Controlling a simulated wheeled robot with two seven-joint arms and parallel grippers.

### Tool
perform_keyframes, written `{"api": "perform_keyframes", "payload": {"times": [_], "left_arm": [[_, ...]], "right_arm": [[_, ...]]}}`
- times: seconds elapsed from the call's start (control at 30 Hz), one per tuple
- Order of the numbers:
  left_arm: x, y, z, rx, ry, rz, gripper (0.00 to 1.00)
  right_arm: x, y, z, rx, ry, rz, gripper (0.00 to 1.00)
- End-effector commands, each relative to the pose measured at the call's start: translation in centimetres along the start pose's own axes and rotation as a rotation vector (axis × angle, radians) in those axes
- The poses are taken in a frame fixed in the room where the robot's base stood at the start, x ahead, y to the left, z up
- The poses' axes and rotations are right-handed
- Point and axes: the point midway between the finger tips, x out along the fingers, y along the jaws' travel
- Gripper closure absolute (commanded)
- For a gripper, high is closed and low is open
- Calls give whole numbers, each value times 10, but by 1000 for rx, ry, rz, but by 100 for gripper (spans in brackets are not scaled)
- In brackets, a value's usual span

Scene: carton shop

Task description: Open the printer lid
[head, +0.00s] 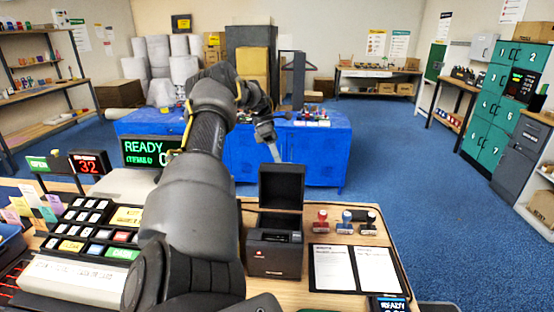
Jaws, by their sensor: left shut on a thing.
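The printer (274,252) is a small black box on the wooden counter. Its lid (281,187) stands upright at the back of the body, so the printer is open at the top. My left arm reaches forward across the middle of the view. My left gripper (276,158) points down behind the lid's top edge and is shut on the lid; its fingertips are small and partly hidden there. My right gripper is out of view.
Three stamps (346,222) and a dark board with two white sheets (354,268) are right of the printer. A keypad register (92,238) and a green READY display (150,151) are left. A blue-covered table (325,155) stands beyond open carpet.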

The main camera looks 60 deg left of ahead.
Motion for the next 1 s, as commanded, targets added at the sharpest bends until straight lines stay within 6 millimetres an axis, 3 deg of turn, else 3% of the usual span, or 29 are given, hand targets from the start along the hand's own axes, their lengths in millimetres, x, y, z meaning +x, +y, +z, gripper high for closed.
{"api": "perform_keyframes", "payload": {"times": [0.23, 0.27, 0.4, 0.77, 1.0], "left_arm": [[6, 0, -6, -14, 5, -17, 100], [6, 0, -6, -14, 5, -17, 87], [5, 0, -5, -11, 4, -13, 68], [-2, 1, 0, -3, 2, -6, 67], [-36, 3, -2, -5, 2, -5, 67]], "right_arm": [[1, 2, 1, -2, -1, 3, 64], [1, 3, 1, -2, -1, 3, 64], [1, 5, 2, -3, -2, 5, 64], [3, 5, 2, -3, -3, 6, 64], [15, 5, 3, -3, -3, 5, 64]]}}
